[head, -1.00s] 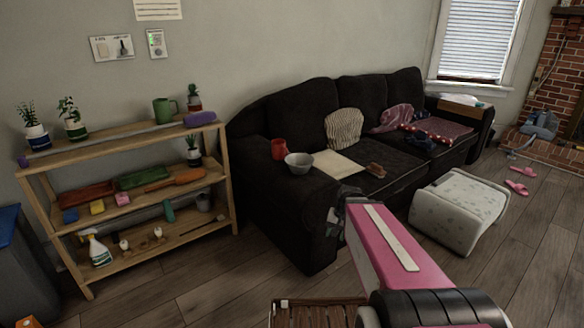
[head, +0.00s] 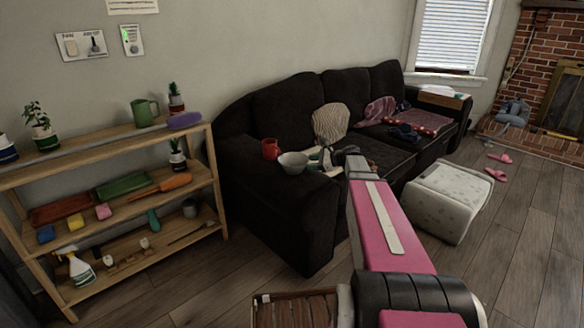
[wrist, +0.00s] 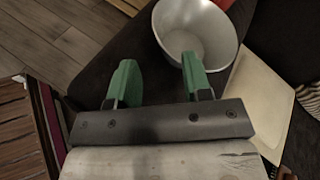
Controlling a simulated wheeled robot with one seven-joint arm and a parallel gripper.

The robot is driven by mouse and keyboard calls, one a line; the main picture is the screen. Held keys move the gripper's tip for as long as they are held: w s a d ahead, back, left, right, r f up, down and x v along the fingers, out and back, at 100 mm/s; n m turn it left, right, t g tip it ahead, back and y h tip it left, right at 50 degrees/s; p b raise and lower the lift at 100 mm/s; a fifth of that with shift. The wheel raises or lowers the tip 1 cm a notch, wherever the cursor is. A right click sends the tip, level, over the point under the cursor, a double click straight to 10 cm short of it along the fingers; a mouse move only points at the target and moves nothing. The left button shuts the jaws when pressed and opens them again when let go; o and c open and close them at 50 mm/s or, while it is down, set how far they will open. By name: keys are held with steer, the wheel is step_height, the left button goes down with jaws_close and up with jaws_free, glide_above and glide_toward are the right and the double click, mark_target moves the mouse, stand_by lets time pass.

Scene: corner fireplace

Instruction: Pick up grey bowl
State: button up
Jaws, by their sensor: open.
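The sofa (head: 275,205) fills the middle. A pale flat sheet (wrist: 255,105) lies right of the bowl in the wrist view. A wooden shelf (head: 105,152) with plants and tools stands left. A patterned ottoman (head: 450,203) is at right. Floor between shelf and sofa is clear.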

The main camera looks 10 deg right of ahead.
glide_toward(286, 167)
steer(key=x, duration=0.3)
steer(key=w+x, duration=0.1)
steer(key=x, duration=0.1)
steer(key=shift+f, duration=0.2)
jaws_close()
